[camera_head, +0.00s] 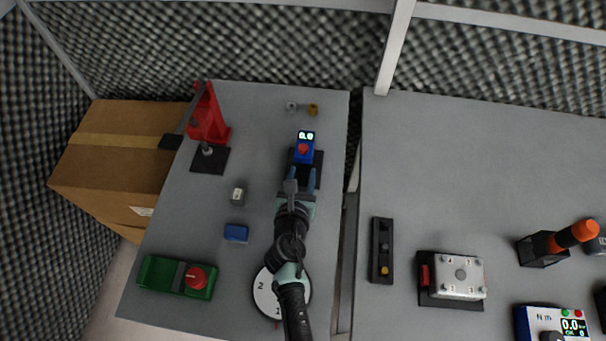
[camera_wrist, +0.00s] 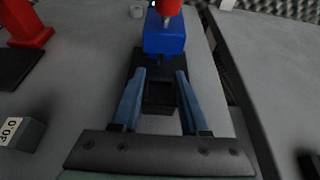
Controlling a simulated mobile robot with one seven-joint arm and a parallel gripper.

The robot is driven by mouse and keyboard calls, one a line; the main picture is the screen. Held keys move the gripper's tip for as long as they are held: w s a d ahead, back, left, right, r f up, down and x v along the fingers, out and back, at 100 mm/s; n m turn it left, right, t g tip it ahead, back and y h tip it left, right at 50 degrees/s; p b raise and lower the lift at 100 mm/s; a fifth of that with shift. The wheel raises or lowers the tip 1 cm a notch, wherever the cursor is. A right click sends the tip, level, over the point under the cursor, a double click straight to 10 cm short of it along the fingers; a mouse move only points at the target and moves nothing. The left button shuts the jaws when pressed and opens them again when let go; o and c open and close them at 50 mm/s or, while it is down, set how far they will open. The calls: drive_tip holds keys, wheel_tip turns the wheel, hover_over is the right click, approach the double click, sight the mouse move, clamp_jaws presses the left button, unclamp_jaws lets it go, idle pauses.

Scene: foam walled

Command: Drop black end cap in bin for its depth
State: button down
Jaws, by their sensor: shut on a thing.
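My gripper (camera_head: 304,176) is over the table, in front of the blue gauge (camera_head: 304,152) with a red part and a lit display reading 0.0. In the wrist view, its two blue fingers (camera_wrist: 160,76) stand apart, closed on a dark, boxy thing (camera_wrist: 160,94), which seems to be the black end cap. It is hard to separate from the gauge's black base behind it, so its outline and contact are unclear. The gauge's blue body (camera_wrist: 165,36) is just ahead of the fingertips. I cannot tell which thing is the bin.
A red stand (camera_head: 207,118), grey block (camera_head: 237,195), blue block (camera_head: 235,233) and green box (camera_head: 160,275) are left. A numbered white disc (camera_head: 266,298) lies under my arm. A slotted black tray (camera_head: 382,272) and silver box (camera_head: 460,277) stand on the right table, across a gap.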

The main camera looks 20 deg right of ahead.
drive_tip(key=shift+w, duration=0.1)
drive_tip(key=shift+c, duration=1.7)
unclamp_jaws()
drive_tip(key=p+v, duration=0.1)
drive_tip(key=v, duration=1.2)
drive_tip(key=shift+p, duration=0.4)
